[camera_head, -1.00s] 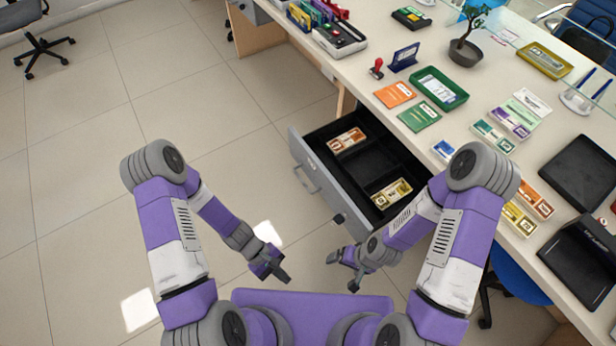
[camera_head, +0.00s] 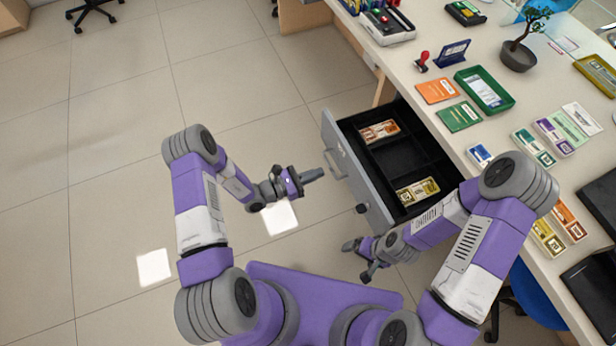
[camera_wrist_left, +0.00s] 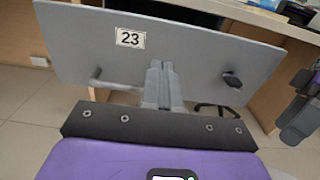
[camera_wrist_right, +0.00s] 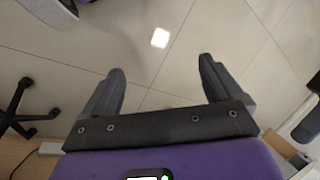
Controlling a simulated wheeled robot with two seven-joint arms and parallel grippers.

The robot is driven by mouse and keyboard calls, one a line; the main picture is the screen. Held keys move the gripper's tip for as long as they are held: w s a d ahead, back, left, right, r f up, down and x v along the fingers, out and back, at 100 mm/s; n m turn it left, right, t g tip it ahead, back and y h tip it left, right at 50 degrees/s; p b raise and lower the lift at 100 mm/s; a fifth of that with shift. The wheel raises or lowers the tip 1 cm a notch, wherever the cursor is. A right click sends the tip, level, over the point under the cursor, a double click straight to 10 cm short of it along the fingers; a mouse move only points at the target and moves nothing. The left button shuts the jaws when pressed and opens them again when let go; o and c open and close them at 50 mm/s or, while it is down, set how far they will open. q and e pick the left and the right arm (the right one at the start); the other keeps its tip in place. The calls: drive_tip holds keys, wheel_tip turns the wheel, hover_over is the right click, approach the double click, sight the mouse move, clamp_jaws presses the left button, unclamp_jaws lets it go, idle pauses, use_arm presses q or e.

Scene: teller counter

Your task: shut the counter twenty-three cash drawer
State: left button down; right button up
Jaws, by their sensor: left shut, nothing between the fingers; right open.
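The counter twenty-three cash drawer (camera_head: 348,180) stands pulled out from the counter. It is grey outside and black inside, with banded notes in two compartments. Its front panel (camera_wrist_left: 190,62) fills the left wrist view, with a "23" label, a bar handle (camera_wrist_left: 112,84) and a dark knob (camera_wrist_left: 232,80). My left gripper (camera_head: 318,174) is shut and empty, pointing at the front beside the handle; it also shows in the left wrist view (camera_wrist_left: 160,72). I cannot tell whether it touches. My right gripper (camera_head: 358,260) is open and empty, below the drawer's near corner.
The counter top (camera_head: 440,140) holds a green tray (camera_head: 500,100), a red stamp (camera_head: 422,62), a plant pot (camera_head: 517,56) and several note bundles. A blue chair (camera_head: 530,300) stands under the counter at right. The floor left of the drawer is clear.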

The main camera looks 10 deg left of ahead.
sight(349, 162)
use_arm(q)
drive_tip(key=b+x, duration=0.1)
drive_tip(key=x, duration=0.7)
drive_tip(key=shift+w+d+b, duration=0.2)
drive_tip(key=shift+d+b, duration=0.1)
